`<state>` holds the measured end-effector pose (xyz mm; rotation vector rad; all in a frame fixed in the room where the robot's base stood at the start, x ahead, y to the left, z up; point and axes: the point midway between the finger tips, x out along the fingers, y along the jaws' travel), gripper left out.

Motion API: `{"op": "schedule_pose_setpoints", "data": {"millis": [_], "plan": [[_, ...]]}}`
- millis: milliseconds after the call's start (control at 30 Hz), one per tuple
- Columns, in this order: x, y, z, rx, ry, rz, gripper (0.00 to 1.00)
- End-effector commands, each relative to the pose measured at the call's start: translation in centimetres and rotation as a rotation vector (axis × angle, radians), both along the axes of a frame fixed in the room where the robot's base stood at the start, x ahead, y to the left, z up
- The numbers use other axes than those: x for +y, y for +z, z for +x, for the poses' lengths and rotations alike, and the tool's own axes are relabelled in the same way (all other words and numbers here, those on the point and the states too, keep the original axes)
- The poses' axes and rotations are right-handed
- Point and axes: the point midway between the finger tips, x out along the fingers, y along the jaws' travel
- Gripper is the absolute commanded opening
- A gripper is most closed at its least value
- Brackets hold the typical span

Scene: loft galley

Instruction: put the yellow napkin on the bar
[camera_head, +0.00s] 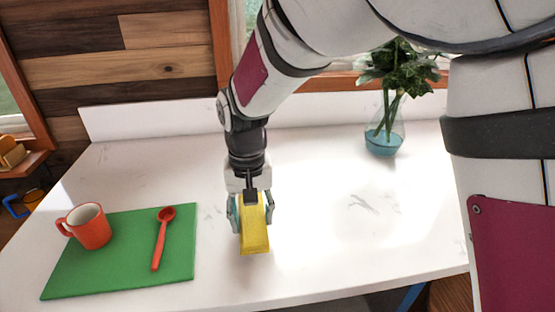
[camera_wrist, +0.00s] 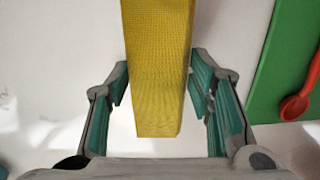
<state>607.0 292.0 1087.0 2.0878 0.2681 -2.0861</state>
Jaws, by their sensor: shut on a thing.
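The yellow napkin (camera_head: 255,238) is a folded, textured yellow block in my gripper (camera_head: 249,218). In the wrist view, the napkin (camera_wrist: 158,75) lies between the two teal-padded fingers of my gripper (camera_wrist: 160,95), though small gaps show beside it there. My gripper is shut on it, pointing down over the white counter (camera_head: 330,235), which may be the bar. I cannot tell whether the napkin's lower end touches the counter.
A green mat (camera_head: 120,270) lies left of my gripper, with an orange mug (camera_head: 92,230) and a red spoon (camera_head: 160,245) on it. A glass vase (camera_head: 385,135) with leafy stems stands at the back right. The counter between vase and front edge is clear.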

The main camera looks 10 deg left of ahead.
Motion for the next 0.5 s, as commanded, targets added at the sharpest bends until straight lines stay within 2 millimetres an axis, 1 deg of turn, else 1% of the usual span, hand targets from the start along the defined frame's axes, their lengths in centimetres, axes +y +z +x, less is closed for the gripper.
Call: {"op": "schedule_pose_setpoints", "data": {"millis": [200,500], "plan": [[-0.1,-2.8,-0.1,0.002,0.0,-0.003,0.22],[-0.1,-3.1,-0.1,0.001,0.0,0.0,0.22]]}}
